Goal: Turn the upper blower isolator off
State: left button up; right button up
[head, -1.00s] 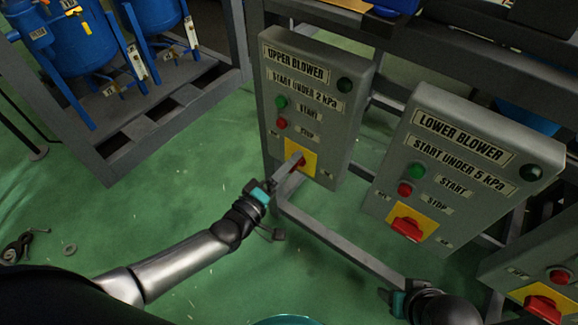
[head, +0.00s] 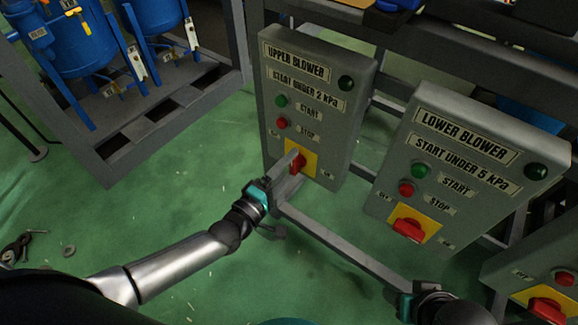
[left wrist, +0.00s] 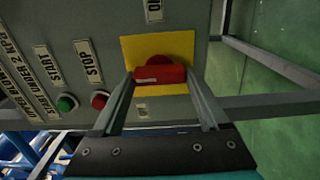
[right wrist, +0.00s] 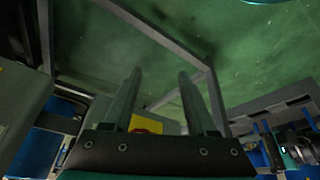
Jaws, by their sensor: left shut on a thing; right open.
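The upper blower panel (head: 318,75) is a grey box with a green and a red button. Low on it is the isolator, a red handle (head: 298,163) on a yellow plate (head: 312,160). My left gripper (head: 293,168) is shut on this handle. In the left wrist view the red handle (left wrist: 160,75) lies between the two fingers, in front of the yellow plate (left wrist: 180,45). It runs along the panel's height, unlike the lower blower's handle, which lies crosswise. The small position labels are unreadable. My right gripper (right wrist: 158,95) is open and empty, low at the right.
The lower blower panel (head: 465,150) stands to the right with its own red isolator handle (head: 408,229). Another panel (head: 535,275) is at the lower right edge. A grey frame bar (head: 340,243) runs below the panels. Blue tanks (head: 75,40) stand at upper left.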

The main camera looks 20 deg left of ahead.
pick_arm(q)
jog(key=o, duration=1.2)
pick_arm(e)
jog(key=shift+f, duration=0.1)
pick_arm(q)
jog(key=shift+o, duration=0.2)
jog(key=shift+s+a, duration=0.1)
jog(key=shift+s, duration=0.1)
jog(key=p+v, duration=0.4)
jog(key=v, duration=1.1)
pick_arm(e)
notch_tip(320, 180, down, 8)
jog(key=s+g, duration=0.1)
jog(key=shift+s, duration=0.4)
jog(key=shift+d, duration=0.1)
